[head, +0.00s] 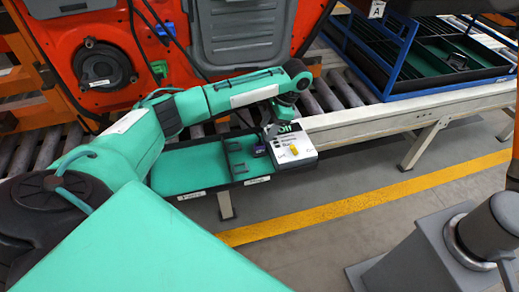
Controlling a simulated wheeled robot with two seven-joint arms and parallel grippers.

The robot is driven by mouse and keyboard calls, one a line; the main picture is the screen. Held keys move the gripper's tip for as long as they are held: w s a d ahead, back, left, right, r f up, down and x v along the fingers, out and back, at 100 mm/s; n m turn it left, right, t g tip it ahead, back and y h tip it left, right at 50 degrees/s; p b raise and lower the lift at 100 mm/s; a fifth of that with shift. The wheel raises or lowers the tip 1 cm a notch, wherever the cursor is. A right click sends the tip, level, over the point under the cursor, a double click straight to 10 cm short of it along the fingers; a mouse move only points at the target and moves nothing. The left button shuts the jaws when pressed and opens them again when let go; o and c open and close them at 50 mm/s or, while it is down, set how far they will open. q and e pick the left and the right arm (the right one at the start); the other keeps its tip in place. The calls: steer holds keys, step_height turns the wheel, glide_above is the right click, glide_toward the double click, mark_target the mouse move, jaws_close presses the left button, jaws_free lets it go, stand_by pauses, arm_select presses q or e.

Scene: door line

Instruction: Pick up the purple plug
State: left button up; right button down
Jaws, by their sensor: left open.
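The purple plug (259,150) is a small dark purple piece at the right end of the green-lined tray (185,194), close to the left side of a white box (299,141). My left gripper (270,134) is above and just right of the plug, over the box's left edge. It is open, but its fingers are small here and partly blend with the box. I cannot tell whether a finger touches the plug. My right gripper is not in view.
A yellow piece (294,150) is on the white box's face. A roller conveyor (340,92) runs behind the tray. A red door panel (110,40) stands behind my left arm. A blue-framed rack (405,65) is at the back right. Floor with a yellow line (370,194) lies in front.

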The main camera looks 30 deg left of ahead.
mark_target(260, 143)
arm_select(q)
steer(key=x, duration=0.3)
steer(key=shift+w, duration=0.35)
steer(key=shift+x, duration=0.8)
steer(key=x, duration=0.4)
steer(key=shift+w+a+f, duration=0.15)
steer(key=shift+a+f, duration=0.1)
jaws_close()
